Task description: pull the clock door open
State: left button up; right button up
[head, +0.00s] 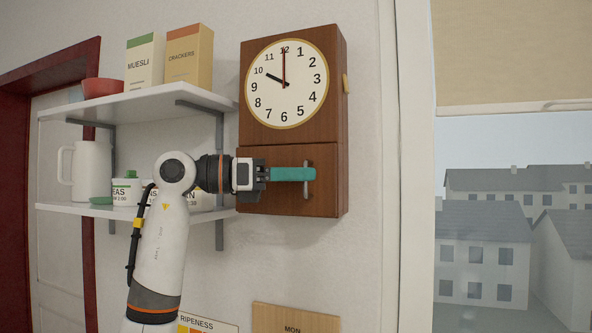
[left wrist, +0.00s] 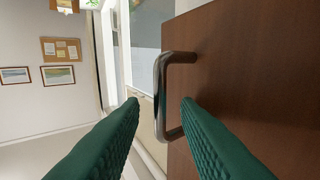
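The wooden wall clock (head: 252,128) has a round white dial above and a brown door (head: 327,185) below. The door looks closed in the head view. A metal bar handle (head: 306,187) stands upright near the door's right side; in the left wrist view the handle (left wrist: 158,95) lies between the fingers' directions, beyond their tips. My left gripper (head: 312,174) has green fingers and is at the handle in the head view. In the left wrist view the gripper (left wrist: 160,100) is open, with a clear gap between the fingertips. My right gripper is in neither view.
Two white shelves (head: 150,103) hang left of the clock, with boxes, a red bowl (head: 102,88), a white jug (head: 92,170) and canisters, close to my left arm. A window (head: 510,200) is at the right.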

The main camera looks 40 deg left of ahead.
pick_arm(q)
jog(key=shift+w, duration=0.1)
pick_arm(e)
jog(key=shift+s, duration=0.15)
pick_arm(q)
grip_shut()
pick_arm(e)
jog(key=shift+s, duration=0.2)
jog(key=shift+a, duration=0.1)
